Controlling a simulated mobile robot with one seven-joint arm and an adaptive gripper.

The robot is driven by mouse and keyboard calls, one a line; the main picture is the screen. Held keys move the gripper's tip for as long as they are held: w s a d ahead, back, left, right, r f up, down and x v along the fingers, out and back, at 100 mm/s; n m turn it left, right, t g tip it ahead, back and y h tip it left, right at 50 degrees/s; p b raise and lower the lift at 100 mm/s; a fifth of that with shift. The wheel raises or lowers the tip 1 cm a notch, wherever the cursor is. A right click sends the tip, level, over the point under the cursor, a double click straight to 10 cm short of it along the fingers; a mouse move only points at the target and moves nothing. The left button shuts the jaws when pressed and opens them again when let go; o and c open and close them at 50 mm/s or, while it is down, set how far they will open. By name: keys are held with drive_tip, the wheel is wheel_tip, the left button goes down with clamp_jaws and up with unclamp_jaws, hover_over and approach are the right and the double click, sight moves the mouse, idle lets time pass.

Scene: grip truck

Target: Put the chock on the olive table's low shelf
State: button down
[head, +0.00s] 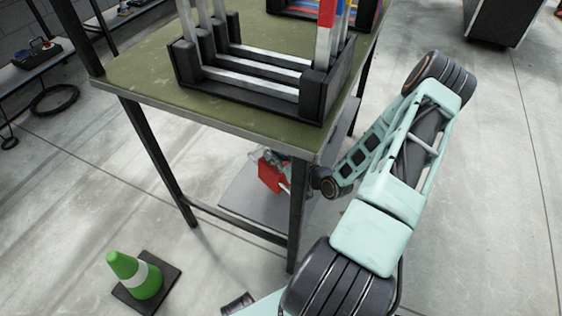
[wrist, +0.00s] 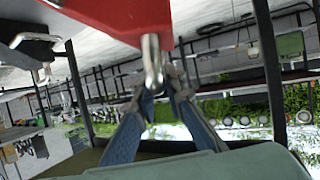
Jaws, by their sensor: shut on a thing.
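A red chock (head: 270,176) with a metal handle shows under the olive table's top (head: 150,75), over the grey low shelf (head: 232,190). The table's front right leg and edge partly hide it and my gripper. In the wrist view the chock (wrist: 118,14) fills the upper middle, with its metal handle (wrist: 152,65) reaching down between my fingers. My gripper (wrist: 163,92) is shut on this handle. I cannot tell whether the chock touches the shelf. My arm reaches in from the table's right side.
A black rack (head: 255,90) with metal bars stands on the tabletop. A green cone (head: 137,276) stands on the floor in front of the table. A bench (head: 50,55) is at the far left and a dark cabinet (head: 505,20) at the top right. Floor on the right is clear.

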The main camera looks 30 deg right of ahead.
sight(274, 168)
drive_tip(key=shift+f+b, duration=1)
drive_tip(key=shift+f, duration=2.2)
drive_tip(key=c, duration=2)
unclamp_jaws()
drive_tip(key=p+v, duration=0.3)
drive_tip(key=v, duration=0.9)
drive_tip(key=shift+d, duration=0.1)
